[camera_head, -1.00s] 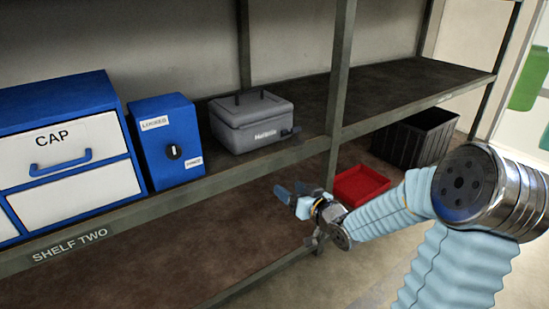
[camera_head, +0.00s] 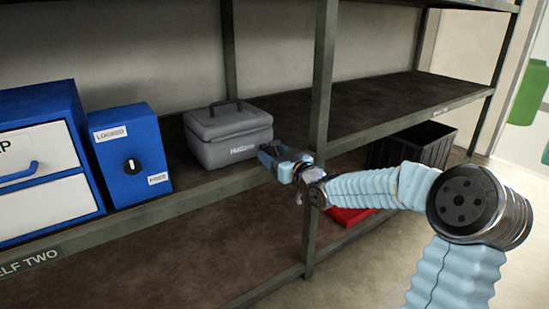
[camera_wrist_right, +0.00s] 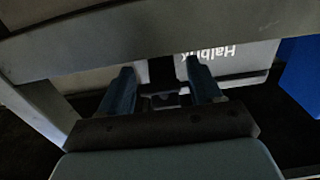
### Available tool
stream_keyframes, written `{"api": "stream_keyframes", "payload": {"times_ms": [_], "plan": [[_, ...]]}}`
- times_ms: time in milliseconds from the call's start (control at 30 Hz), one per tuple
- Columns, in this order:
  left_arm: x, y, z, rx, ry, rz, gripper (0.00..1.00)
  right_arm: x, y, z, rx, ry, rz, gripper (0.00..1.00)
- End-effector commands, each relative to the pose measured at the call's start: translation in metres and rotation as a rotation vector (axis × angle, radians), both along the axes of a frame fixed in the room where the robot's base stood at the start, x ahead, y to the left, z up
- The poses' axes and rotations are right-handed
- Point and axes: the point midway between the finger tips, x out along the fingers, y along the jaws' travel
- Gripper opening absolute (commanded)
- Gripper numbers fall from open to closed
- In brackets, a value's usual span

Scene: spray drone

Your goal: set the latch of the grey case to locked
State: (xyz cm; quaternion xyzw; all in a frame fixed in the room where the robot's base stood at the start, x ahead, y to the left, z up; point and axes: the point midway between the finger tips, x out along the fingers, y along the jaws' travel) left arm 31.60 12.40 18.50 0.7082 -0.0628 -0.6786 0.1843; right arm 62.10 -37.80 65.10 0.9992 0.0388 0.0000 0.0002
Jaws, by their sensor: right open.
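The grey case (camera_head: 222,136) stands closed on the upper shelf, its dark handle up. White lettering shows on its front. My right gripper (camera_head: 268,155) is at the case's front right corner, in front of where a small dark part showed earlier; that part is now hidden in the head view. In the right wrist view, the case (camera_wrist_right: 235,60) appears upside down beyond the open, empty fingers of the gripper (camera_wrist_right: 160,70). A dark band shows on its front between the fingertips. I cannot tell the latch's setting, or whether the fingers touch it. My left gripper is out of view.
A blue box (camera_head: 130,178) with a black knob and white labels stands left of the case, beside a blue drawer cabinet (camera_head: 45,165). A shelf post (camera_head: 319,110) rises close to my right gripper. A black crate (camera_head: 412,147) is lower right. The upper shelf's right part is clear.

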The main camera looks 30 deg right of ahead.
Motion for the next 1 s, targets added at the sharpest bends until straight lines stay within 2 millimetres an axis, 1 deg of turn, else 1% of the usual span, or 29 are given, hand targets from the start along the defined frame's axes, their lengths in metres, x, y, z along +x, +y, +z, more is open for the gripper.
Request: {"api": "stream_keyframes", "payload": {"times_ms": [100, 333, 367, 400, 767, 1000], "plan": [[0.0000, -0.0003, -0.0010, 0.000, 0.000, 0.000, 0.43, 0.0057, 0.0008, -0.0001, 0.001, 0.000, 0.000, 0.64], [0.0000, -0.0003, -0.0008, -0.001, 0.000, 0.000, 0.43, 0.0063, 0.0007, 0.0000, 0.000, 0.001, 0.000, 0.64], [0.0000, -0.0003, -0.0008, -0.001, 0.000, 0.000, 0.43, 0.0062, 0.0007, 0.0000, 0.000, 0.001, 0.000, 0.62], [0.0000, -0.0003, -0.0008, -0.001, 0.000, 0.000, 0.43, 0.0062, 0.0007, 0.0000, 0.000, 0.001, 0.000, 0.56], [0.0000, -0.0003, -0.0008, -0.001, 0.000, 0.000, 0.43, 0.0060, 0.0007, -0.0001, 0.000, 0.001, 0.000, 0.01], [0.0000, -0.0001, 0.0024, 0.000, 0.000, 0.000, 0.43, 0.0059, 0.0008, 0.0016, -0.001, 0.007, 0.000, 0.00]]}}
